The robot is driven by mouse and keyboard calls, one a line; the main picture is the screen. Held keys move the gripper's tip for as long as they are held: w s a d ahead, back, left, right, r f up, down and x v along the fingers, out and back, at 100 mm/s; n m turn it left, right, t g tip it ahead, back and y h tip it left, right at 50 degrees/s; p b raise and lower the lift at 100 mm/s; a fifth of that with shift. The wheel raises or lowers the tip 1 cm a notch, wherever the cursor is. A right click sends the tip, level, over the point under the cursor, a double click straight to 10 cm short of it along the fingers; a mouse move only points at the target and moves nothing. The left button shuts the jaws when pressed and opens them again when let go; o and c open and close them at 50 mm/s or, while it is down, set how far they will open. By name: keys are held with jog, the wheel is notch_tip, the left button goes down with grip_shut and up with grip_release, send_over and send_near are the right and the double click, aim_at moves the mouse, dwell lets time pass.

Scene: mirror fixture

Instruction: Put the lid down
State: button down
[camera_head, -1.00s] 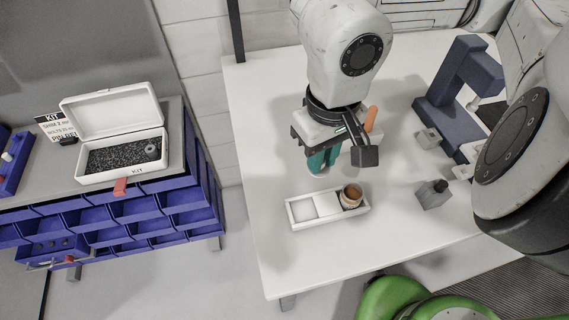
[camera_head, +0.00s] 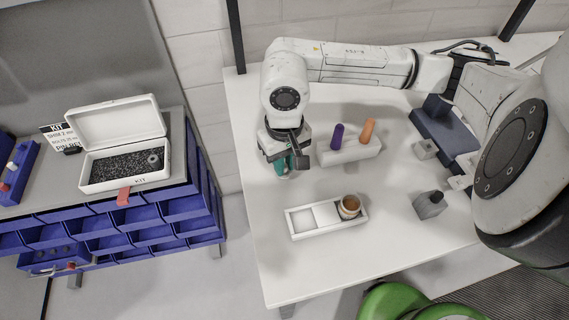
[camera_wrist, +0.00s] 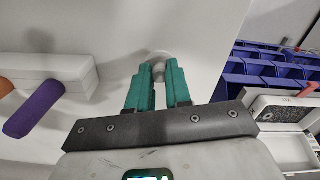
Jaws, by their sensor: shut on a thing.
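My gripper (camera_head: 286,170) has teal fingers and hangs over the white table, behind and left of the small white tray. In the wrist view my gripper (camera_wrist: 158,78) is shut on a small pale grey rounded thing, apparently the lid (camera_wrist: 158,70), held between the fingertips. The fingers cover much of it, and it cannot be made out in the head view. A brown-topped open jar (camera_head: 349,206) sits in the right end of the white tray (camera_head: 301,235). Whether the lid touches the table cannot be told.
A pale block (camera_head: 350,154) with a purple handle (camera_head: 337,136) and an orange handle (camera_head: 367,131) stands right of my gripper. A dark blue fixture (camera_head: 440,128) and a grey block (camera_head: 428,205) are further right. An open kit box (camera_head: 113,186) sits on the blue-bin bench at left.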

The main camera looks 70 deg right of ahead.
jog(key=shift+f, duration=0.95)
jog(key=shift+f, duration=0.2)
jog(key=c, duration=1.1)
grip_release()
jog(key=shift+r, duration=0.1)
jog(key=shift+o, duration=0.2)
jog(key=shift+r, duration=0.25)
notch_tip(320, 180, up, 12)
jog(key=b, duration=0.1)
jog(key=shift+f, duration=0.1)
